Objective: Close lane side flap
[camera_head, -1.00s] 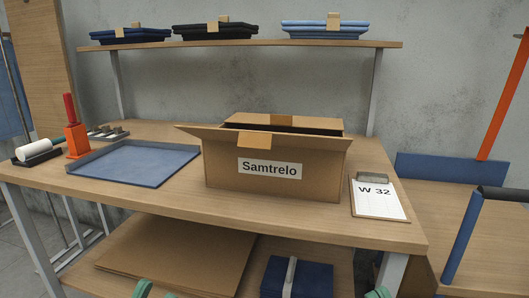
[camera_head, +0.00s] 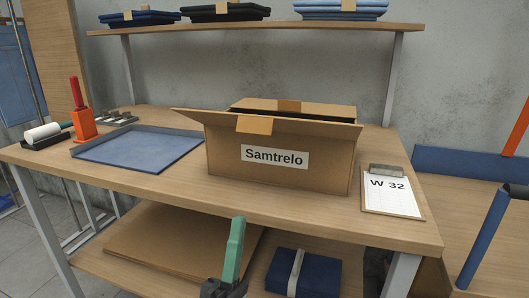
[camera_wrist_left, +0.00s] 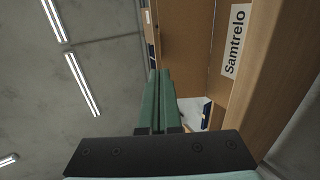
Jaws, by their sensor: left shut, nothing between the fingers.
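The cardboard box (camera_head: 225,165) labelled "Samtrelo" stands on the workbench. Its near flap (camera_head: 310,128) sticks up and outward toward me, with an orange tape piece (camera_head: 257,124) on it. A far flap (camera_head: 320,110) shows behind, with a dark gap between the two. My left gripper (camera_head: 238,222) is below and in front of the box, apart from it in the head view. In the left wrist view its green fingers (camera_wrist_left: 160,75) are together and empty, with the box label (camera_wrist_left: 235,40) and the near flap (camera_wrist_left: 185,50) beyond. My right gripper is not in view.
A blue tray (camera_head: 140,149) lies left of the box and a clipboard (camera_head: 392,193) marked "W 32" lies right. A shelf (camera_head: 260,29) with folded clothes is above. Flat cardboard (camera_head: 170,243) and a blue bundle (camera_head: 303,273) lie on the lower shelf.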

